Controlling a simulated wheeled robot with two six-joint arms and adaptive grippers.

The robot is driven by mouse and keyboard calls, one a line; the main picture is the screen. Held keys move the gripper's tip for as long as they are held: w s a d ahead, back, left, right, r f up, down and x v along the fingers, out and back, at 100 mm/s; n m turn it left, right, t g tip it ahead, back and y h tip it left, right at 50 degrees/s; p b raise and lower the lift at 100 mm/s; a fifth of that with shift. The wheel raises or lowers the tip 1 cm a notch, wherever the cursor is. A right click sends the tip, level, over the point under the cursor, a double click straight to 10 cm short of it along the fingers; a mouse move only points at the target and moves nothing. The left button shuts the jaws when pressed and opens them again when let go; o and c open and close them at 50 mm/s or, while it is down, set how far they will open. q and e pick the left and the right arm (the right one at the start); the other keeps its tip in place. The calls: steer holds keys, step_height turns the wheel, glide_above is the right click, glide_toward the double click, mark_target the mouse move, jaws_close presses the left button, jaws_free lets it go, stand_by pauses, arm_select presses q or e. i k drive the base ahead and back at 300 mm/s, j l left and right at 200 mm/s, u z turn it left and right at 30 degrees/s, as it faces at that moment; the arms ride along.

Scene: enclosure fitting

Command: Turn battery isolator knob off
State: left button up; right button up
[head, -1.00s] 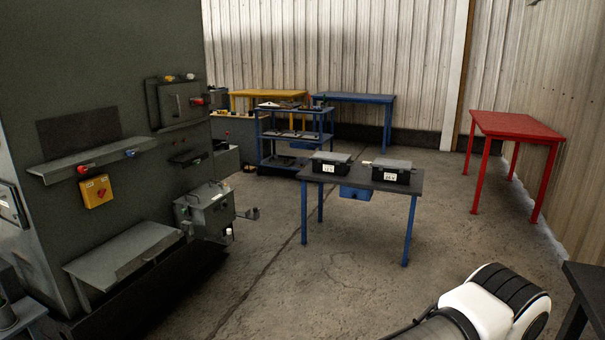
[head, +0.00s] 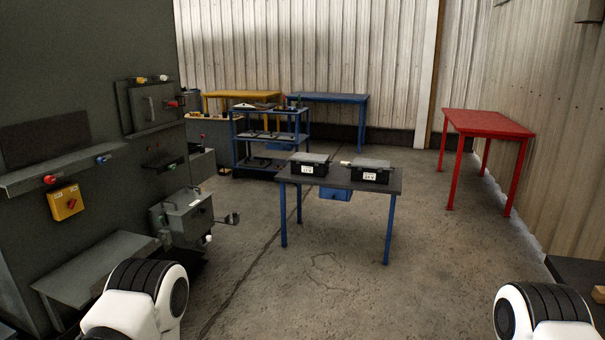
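On the dark cabinet (head: 45,100) at the left, a yellow box (head: 66,203) carries a red rotary knob (head: 71,203). A second red knob or handle (head: 174,103) sticks out from the right side of a grey box (head: 148,106) higher up. Which of them is the battery isolator knob, I cannot tell, and their settings are too small to read. Only white and black links of my two arms show at the bottom edge. Neither of my grippers is in view, and nothing of mine is seen touching a knob.
A grey shelf (head: 95,268) and a lower grey box (head: 182,217) jut from the cabinet. A small table (head: 340,179) with two black battery-like cases (head: 309,165) stands ahead. A red table (head: 487,122) is at right. The concrete floor between is clear.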

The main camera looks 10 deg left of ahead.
mark_target(71, 204)
steer(key=u, duration=1.5)
steer(key=i+l, duration=0.75)
steer(key=l, duration=0.3)
steer(key=i+l, duration=0.4)
steer(key=l+u, duration=0.05)
steer(key=l, duration=0.05)
